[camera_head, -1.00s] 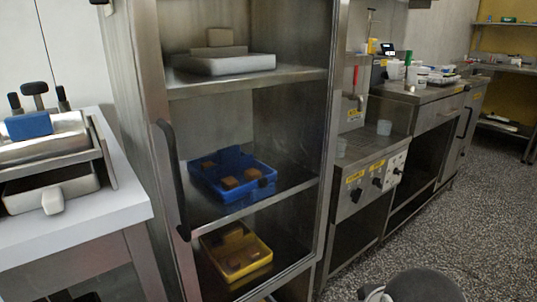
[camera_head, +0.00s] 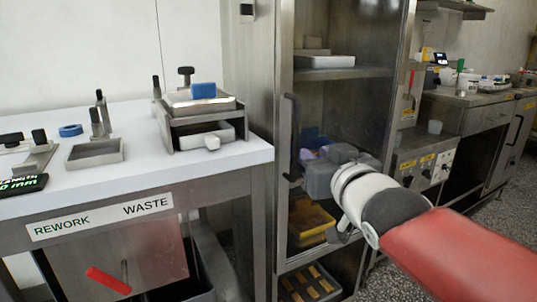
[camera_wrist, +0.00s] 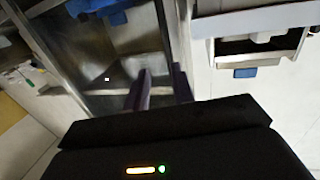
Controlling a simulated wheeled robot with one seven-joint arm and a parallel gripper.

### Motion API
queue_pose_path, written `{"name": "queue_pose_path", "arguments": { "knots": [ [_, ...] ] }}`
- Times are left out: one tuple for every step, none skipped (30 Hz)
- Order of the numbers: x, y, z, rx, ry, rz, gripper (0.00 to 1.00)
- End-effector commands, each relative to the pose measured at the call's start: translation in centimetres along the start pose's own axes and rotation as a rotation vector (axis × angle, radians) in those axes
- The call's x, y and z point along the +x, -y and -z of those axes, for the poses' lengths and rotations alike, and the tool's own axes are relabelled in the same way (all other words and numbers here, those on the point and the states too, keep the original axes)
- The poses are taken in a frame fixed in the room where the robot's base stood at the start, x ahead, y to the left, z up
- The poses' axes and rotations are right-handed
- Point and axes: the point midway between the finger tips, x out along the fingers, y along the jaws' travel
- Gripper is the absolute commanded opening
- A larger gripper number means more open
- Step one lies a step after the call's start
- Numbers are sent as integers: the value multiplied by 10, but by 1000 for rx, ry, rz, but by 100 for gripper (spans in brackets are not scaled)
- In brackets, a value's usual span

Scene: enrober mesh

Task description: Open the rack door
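The rack (camera_head: 345,74) is a tall steel cabinet with a framed see-through door that looks closed. Its black vertical handle (camera_head: 289,120) is on the door's left edge. My gripper (camera_head: 308,160) is in front of the door, just right of the handle's lower part. Touching or apart cannot be told from the head view. In the wrist view two dark fingers of my gripper (camera_wrist: 160,82) stand apart near the door's steel edge. I cannot make out the handle clearly between them. The fingertips are partly hidden in the head view.
A white work table (camera_head: 140,165) with weighing gear and a REWORK/WASTE label stands left. Steel counters (camera_head: 465,112) stand right. Speckled floor shows at the far right.

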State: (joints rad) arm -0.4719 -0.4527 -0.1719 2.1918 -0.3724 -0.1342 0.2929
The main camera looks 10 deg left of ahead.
Motion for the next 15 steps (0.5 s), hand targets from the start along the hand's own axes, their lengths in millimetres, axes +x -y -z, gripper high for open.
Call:
{"name": "queue_pose_path", "arguments": {
  "knots": [
    [4, 5, 5, -2, -23, 17, 25],
    [6, 6, 8, -3, -34, 23, 25],
    [8, 8, 10, -3, -42, 28, 25],
    [10, 8, 11, -3, -46, 30, 25],
    [13, 8, 12, -3, -48, 31, 25],
    [18, 8, 12, -3, -46, 30, 25],
    [22, 8, 12, -3, -45, 30, 25],
    [26, 8, 12, -3, -44, 29, 25],
    [32, 9, 12, -3, -44, 29, 25],
    [37, 9, 12, -3, -44, 29, 25],
    [43, 9, 12, -3, -44, 29, 25],
    [49, 9, 13, -3, -44, 29, 25],
    [54, 9, 13, -4, -43, 29, 25],
    [58, 9, 13, -3, -43, 28, 25],
    [64, 9, 13, -3, -44, 28, 25]
  ]
}}
